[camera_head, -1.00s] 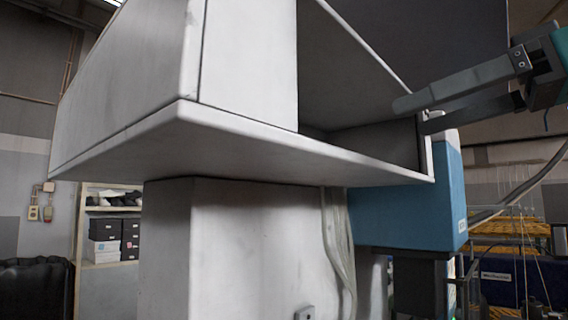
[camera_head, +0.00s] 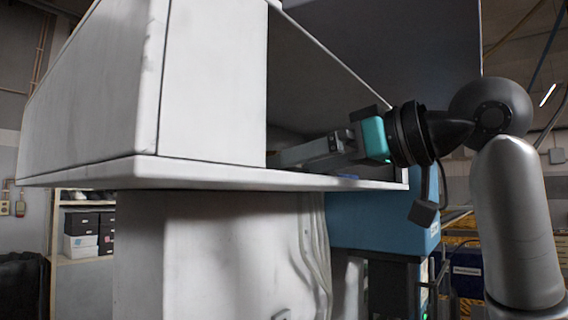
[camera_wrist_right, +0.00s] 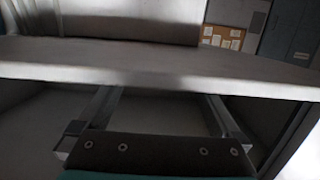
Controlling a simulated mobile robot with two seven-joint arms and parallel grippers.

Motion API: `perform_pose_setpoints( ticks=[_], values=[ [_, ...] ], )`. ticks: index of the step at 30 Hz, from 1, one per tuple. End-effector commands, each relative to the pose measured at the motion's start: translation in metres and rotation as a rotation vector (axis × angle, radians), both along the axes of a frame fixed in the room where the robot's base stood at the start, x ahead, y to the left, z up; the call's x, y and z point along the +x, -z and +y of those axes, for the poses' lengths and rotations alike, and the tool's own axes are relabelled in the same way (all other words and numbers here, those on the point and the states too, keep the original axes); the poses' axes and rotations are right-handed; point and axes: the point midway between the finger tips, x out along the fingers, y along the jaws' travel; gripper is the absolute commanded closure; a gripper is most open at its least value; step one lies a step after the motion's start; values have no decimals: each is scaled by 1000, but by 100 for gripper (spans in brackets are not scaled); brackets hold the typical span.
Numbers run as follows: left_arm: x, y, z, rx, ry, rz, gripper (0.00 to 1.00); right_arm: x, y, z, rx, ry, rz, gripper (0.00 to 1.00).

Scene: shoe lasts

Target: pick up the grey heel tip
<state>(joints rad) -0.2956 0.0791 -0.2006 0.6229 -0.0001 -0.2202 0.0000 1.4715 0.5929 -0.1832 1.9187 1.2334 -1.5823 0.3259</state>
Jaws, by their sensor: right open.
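I cannot make out the grey heel tip in either view. My right gripper (camera_head: 287,156) reaches from the right into the open bay of a white machine housing (camera_head: 205,85), just above its floor ledge (camera_head: 240,178). In the right wrist view, the two fingers of the right gripper (camera_wrist_right: 163,97) are spread apart, with nothing seen between them. Their far ends pass behind a pale edge (camera_wrist_right: 150,65) that crosses the picture. The inside of the bay is dark and mostly hidden by the housing wall and the gripper. My left gripper is not in view.
The housing's ledge and walls closely surround the right gripper. A blue box-shaped part (camera_head: 385,222) sits below the ledge. A grey pillar (camera_head: 205,255) supports the housing. Shelves with boxes (camera_head: 88,235) stand at the back left.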

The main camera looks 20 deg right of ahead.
Motion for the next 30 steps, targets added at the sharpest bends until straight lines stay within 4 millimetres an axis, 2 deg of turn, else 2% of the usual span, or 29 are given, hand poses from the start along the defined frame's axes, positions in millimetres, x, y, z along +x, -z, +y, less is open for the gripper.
perform_pose_setpoints(
  ticks=[3,10,30],
  values=[
    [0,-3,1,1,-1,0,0,6,1,5,1,0,1,0],
    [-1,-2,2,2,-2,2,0,7,2,5,0,1,0,2],
    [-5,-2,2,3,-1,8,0,7,2,5,0,1,0,78]
  ],
)
